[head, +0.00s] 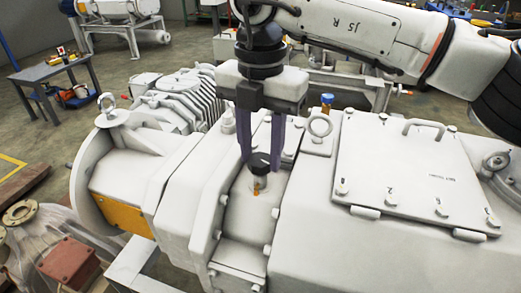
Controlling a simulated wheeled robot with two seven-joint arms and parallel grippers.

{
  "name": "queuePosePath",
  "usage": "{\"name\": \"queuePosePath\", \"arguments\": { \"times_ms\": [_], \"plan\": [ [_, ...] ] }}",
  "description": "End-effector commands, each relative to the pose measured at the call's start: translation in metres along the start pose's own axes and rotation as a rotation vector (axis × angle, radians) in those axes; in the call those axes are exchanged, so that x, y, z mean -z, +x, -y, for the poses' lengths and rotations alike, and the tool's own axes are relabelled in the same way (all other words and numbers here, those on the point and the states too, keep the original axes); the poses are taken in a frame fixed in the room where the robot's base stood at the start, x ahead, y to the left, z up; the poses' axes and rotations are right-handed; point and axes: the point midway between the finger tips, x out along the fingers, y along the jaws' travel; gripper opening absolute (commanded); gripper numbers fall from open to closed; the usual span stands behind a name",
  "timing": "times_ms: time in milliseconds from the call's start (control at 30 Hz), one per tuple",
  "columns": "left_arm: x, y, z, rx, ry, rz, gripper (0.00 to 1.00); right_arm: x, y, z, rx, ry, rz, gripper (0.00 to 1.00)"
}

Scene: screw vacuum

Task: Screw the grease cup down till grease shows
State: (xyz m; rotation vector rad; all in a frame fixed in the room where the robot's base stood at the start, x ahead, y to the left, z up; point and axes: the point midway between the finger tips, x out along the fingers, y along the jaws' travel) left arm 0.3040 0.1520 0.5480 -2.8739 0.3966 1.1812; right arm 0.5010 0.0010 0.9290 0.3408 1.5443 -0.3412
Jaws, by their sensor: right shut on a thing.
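A small dark grease cup (259,163) sits upright on a grey housing of the vacuum machine (310,215), left of a square hatch cover. Below it an orange-brown spot or fitting (257,187) shows at its base. My right gripper (260,160) comes down from above with its two long fingers around the cup, one on each side, shut on it. The fingers partly hide the cup's sides. My left gripper is not in view.
A hatch cover (400,165) with bolts and a handle lies to the right. A ribbed motor (180,100) is at the left; a work table (55,70) stands farther back on open floor.

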Motion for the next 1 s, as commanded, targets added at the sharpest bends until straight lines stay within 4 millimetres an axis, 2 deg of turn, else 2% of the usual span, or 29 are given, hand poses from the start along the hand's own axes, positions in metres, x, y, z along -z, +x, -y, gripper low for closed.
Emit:
{"name": "queuePosePath", "arguments": {
  "times_ms": [567,600,700,1000],
  "plan": [
    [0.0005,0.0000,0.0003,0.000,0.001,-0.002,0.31,-0.0008,-0.0016,-0.0004,-0.003,0.032,0.003,0.12],
    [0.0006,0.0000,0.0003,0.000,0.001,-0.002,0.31,-0.0008,-0.0016,-0.0004,-0.003,0.032,0.003,0.40],
    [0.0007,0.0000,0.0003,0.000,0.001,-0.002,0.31,-0.0007,-0.0013,-0.0003,-0.003,0.031,0.002,0.53],
    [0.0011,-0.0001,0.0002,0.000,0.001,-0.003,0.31,-0.0004,-0.0022,-0.0001,-0.001,0.031,0.001,0.53]
  ]
}}
